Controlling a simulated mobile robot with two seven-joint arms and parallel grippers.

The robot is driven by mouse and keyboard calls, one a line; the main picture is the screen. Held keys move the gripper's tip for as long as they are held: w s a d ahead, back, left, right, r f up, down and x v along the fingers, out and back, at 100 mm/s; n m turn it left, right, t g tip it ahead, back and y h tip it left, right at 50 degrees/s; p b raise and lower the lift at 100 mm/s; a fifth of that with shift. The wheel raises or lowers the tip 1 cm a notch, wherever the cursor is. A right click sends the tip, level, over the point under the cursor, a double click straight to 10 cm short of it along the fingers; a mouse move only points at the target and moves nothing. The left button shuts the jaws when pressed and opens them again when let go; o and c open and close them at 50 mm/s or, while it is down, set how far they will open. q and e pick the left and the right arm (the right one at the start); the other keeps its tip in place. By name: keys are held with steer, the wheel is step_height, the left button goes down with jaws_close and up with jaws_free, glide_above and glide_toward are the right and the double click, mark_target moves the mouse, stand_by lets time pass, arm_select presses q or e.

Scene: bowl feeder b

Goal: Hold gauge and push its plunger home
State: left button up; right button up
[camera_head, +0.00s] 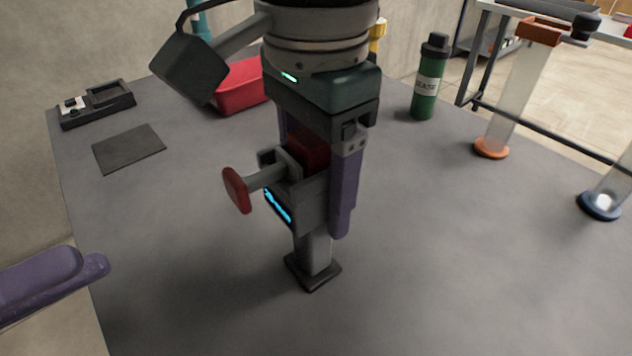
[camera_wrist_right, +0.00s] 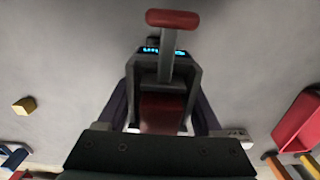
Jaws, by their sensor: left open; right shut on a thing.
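The gauge (camera_head: 311,206) is a grey body with a lit blue display, a red part at its top and a dark square foot below. Its plunger stands out to the left, with a length of grey rod showing behind the red cap (camera_head: 237,190). My right gripper (camera_head: 322,195) comes from above, shut on the gauge with its purple fingers on either side. The gauge is roughly upright; I cannot tell whether its foot touches the table. The right wrist view shows the red cap (camera_wrist_right: 172,19) and rod. My left gripper (camera_head: 98,268) is open and empty at the left edge, apart from the plunger.
On the grey table (camera_head: 450,260) are a dark mat (camera_head: 129,148), a grey device (camera_head: 97,103), a red bin (camera_head: 240,90) and a green grease bottle (camera_head: 428,85). Clear tubes with an orange base (camera_head: 491,149) and a blue base (camera_head: 600,205) stand right. The front is clear.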

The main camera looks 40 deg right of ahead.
stand_by(0.3)
arm_select(q)
steer(key=c, duration=0.4)
steer(key=shift+w+a+r+m, duration=0.1)
steer(key=shift+a+m, duration=0.15)
steer(key=shift+m, duration=0.05)
steer(key=shift+c, duration=0.7)
steer(key=a+r+m+y, duration=0.1)
steer(key=m, duration=0.2)
steer(key=a+r+m+y, duration=0.1)
steer(key=m, duration=0.1)
steer(key=a+r+m+y, duration=0.1)
steer(key=a+m, duration=0.1)
steer(key=m, duration=0.1)
steer(key=shift+w+m, duration=0.15)
steer(key=shift+m, duration=0.15)
jaws_close()
steer(key=shift+s+a+r+m, duration=0.2)
steer(key=shift+r+m, duration=0.15)
steer(key=shift+m, duration=0.55)
